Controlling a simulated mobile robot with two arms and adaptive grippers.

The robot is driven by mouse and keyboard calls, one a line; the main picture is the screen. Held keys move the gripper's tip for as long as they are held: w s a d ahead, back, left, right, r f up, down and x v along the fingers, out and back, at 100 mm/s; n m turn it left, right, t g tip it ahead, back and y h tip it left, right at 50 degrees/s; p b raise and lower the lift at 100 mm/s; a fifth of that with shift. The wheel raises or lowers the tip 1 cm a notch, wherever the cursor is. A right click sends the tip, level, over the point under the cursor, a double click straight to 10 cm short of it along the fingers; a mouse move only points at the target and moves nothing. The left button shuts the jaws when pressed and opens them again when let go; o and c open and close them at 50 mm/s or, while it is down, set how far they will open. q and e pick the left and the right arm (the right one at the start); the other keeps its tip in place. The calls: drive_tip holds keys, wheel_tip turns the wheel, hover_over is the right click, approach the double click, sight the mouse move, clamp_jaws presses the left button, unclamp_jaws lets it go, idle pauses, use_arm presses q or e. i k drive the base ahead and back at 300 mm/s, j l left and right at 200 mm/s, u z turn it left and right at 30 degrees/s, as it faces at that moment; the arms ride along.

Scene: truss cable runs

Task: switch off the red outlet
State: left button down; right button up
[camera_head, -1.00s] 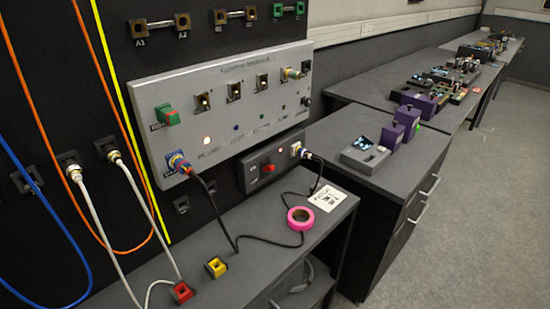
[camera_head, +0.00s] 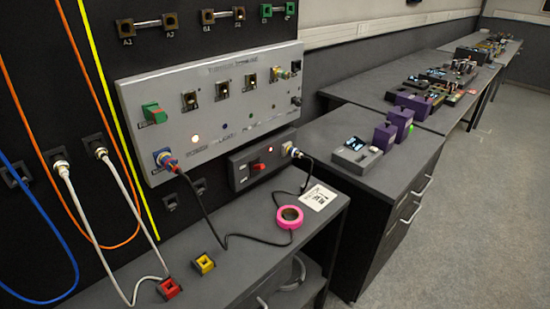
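A dark outlet box (camera_head: 244,174) is mounted on the black wall below the grey power panel (camera_head: 222,105). It carries a red rocker switch (camera_head: 258,167); its exact position is too small to tell. A black cable is plugged into the white-and-blue socket (camera_head: 289,150) at the box's right end. The cable runs down to the bench and up to a blue-and-red plug (camera_head: 166,159) at the panel's lower left. Neither of my grippers is in view.
The bench (camera_head: 236,262) below holds a pink tape roll (camera_head: 289,217), a white printed card (camera_head: 319,197), a yellow block (camera_head: 205,263) and a red block (camera_head: 169,288) with a white cable. A counter with purple boxes (camera_head: 384,137) stands at right. The floor (camera_head: 450,235) is clear.

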sight(260, 167)
drive_tip(key=l, duration=0.5)
drive_tip(key=i+l, duration=0.15)
drive_tip(key=l, duration=0.35)
drive_tip(key=l+z, duration=0.1)
drive_tip(key=l, duration=0.4)
drive_tip(key=i+l, duration=0.15)
drive_tip(key=l, duration=0.35)
